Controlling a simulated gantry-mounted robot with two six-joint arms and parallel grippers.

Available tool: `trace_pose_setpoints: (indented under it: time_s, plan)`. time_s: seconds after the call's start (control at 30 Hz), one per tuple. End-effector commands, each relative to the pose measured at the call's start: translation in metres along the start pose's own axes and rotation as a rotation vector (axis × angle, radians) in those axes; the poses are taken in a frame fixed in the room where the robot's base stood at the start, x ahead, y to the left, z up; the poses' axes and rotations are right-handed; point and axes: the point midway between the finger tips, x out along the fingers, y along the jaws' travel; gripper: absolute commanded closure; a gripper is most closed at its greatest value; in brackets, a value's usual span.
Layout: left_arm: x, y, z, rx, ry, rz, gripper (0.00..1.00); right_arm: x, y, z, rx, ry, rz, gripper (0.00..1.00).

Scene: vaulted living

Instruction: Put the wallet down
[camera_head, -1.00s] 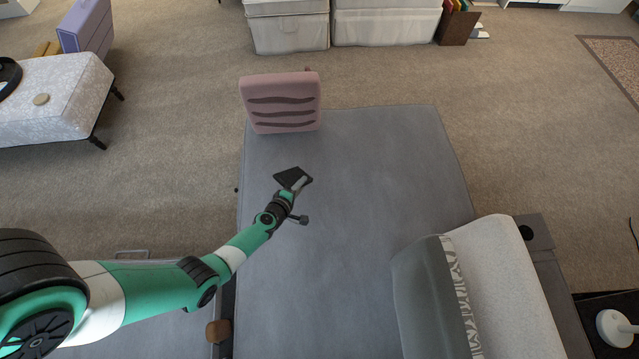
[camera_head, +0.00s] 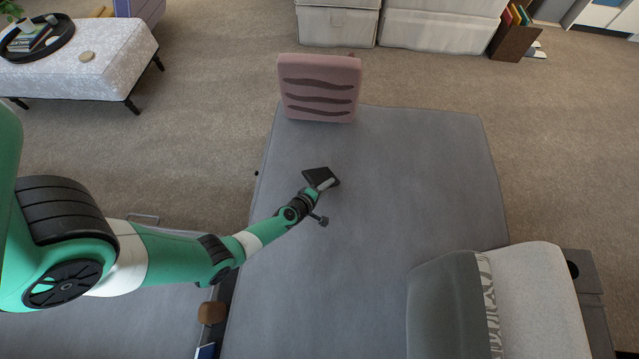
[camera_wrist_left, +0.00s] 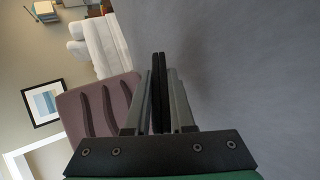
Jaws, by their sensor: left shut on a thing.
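The wallet (camera_head: 316,176) is a dark, flat, black piece at the end of my left arm in the head view. My left gripper (camera_head: 327,184) is shut on it, over the grey cushioned seat (camera_head: 400,190). In the left wrist view the wallet (camera_wrist_left: 158,85) shows edge-on as a thin dark slab between the two grey fingers. I cannot tell from these frames whether the wallet touches the seat or hangs just above it. My right gripper is not in view.
A pink cushion (camera_head: 320,88) with wavy stripes stands at the seat's far left edge. A grey pillow (camera_head: 445,305) and a pale cushion (camera_head: 535,290) lie at the near right. The middle and right of the seat are clear. A patterned bench (camera_head: 100,75) stands at the far left.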

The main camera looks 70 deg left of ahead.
Motion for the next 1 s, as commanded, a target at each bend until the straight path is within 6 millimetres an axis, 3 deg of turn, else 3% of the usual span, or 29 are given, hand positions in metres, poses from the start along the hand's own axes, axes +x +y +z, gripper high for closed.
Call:
trace_pose_setpoints:
  time_s: [0.03,0.13,0.47,0.5,0.6,0.87,1.0]
  plan:
    - [0.007,-0.013,0.0,0.0,0.0,0.0,1.0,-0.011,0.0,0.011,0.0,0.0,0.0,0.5]
    - [0.012,-0.021,0.0,0.0,0.0,0.0,1.0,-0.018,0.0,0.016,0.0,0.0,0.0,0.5]
    - [0.012,-0.022,0.0,0.0,0.0,0.0,1.0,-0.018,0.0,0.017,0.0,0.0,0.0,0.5]
    - [0.012,-0.022,0.0,0.0,0.0,0.0,0.75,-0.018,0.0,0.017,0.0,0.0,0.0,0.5]
    - [0.012,-0.022,0.0,0.0,0.0,0.0,0.58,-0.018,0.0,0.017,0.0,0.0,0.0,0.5]
    - [0.01,-0.021,0.0,0.0,0.0,0.0,0.58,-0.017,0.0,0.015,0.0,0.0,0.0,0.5]
    - [-0.007,-0.019,0.0,0.001,-0.001,-0.002,0.58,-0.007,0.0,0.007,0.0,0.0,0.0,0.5]
